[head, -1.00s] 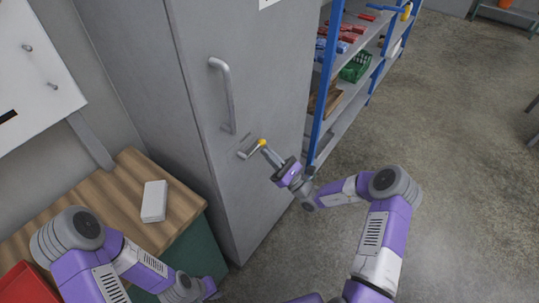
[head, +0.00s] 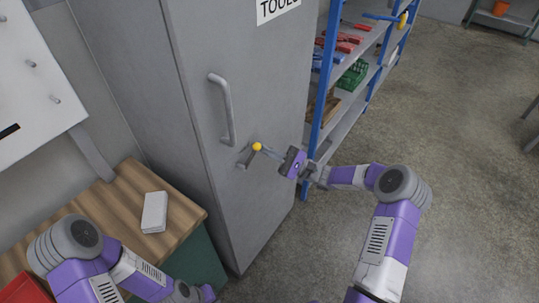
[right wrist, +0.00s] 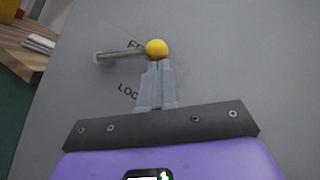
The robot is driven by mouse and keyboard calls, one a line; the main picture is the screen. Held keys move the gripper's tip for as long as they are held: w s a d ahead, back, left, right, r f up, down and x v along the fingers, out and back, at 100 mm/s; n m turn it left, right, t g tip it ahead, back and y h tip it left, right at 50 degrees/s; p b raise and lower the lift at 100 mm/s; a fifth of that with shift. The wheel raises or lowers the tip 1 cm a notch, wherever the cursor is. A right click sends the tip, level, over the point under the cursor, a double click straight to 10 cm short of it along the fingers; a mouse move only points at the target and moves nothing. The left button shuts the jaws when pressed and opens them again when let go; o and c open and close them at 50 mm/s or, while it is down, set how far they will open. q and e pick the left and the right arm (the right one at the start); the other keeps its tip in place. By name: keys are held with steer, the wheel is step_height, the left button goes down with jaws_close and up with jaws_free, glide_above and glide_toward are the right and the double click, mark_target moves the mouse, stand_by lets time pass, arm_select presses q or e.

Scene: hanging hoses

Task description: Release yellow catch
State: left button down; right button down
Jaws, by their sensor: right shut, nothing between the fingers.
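The yellow catch is a small grey lever with a round yellow knob (head: 257,147) on the grey cabinet door, below the door handle. In the right wrist view the lever runs level from its pivot at left to the knob (right wrist: 157,48). Door lettering starting "FR" shows just above the lever, and "LOC" below it; both are partly hidden. My right gripper (head: 264,151) is shut and empty, its fingertips right under the knob. I cannot tell whether they touch. Part of my left gripper (head: 208,293) shows at the bottom edge; its fingers are out of sight.
The tall cabinet (head: 125,70) has an upright bar handle (head: 227,112) and a "TOOLS" sign (head: 278,8); its door looks shut. A blue-post shelf (head: 318,105) with tools stands right of it.

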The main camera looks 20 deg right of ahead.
arm_select(q)
steer(key=shift+f+b, duration=0.45)
steer(key=shift+b, duration=0.05)
arm_select(e)
steer(key=shift+s+a+r+n+g+h, duration=0.6)
steer(key=shift+r+n+g, duration=0.4)
steer(key=shift+n, duration=0.95)
steer(key=shift+s+a+r+n+g+h, duration=0.45)
steer(key=shift+a+r+n+g+h, duration=0.4)
steer(key=shift+n, duration=1.15)
steer(key=shift+s+a+r+n+g+h, duration=0.45)
steer(key=shift+r+n+g, duration=0.7)
steer(key=shift+n, duration=0.8)
steer(key=shift+a+r, duration=0.1)
steer(key=p, duration=0.2)
glide_toward(259, 147)
step_height(259, 147, up, 2)
steer(key=d, duration=0.3)
arm_select(q)
steer(key=shift+w+r, duration=0.25)
steer(key=shift+r, duration=0.8)
arm_select(e)
steer(key=shift+s+r, duration=0.15)
steer(key=shift+s, duration=0.35)
